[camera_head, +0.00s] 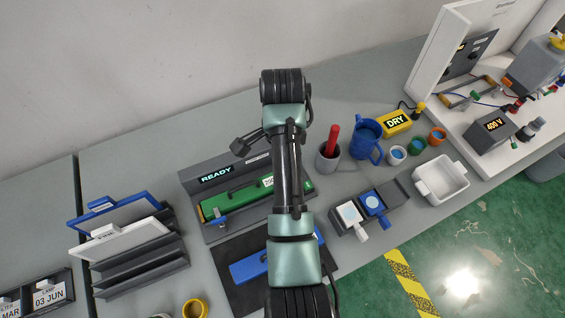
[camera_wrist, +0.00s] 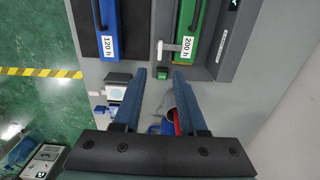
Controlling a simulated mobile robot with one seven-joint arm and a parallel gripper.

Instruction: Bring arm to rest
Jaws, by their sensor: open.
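My arm (camera_head: 288,180) reaches up the middle of the head view over the grey table, bent at its dark far joint. My gripper (camera_wrist: 160,75) is open in the wrist view, with its two fingers apart and nothing between them. Beyond the fingertips is a grey station with a green module (camera_wrist: 187,25) marked 200 h. A blue module (camera_wrist: 107,18) marked 120 h lies beside it on a dark mat. In the head view, the green module (camera_head: 232,200) sits in the station under a READY display (camera_head: 215,174). My arm partly hides the station and the blue module (camera_head: 249,268).
Right of my arm stand a cup with a red handle (camera_head: 331,142), a blue jug (camera_head: 366,138), small cups and a white tray (camera_head: 440,180). A rack (camera_head: 142,260) with blue and white panels stands left. A wall (camera_head: 130,65) rises behind the table.

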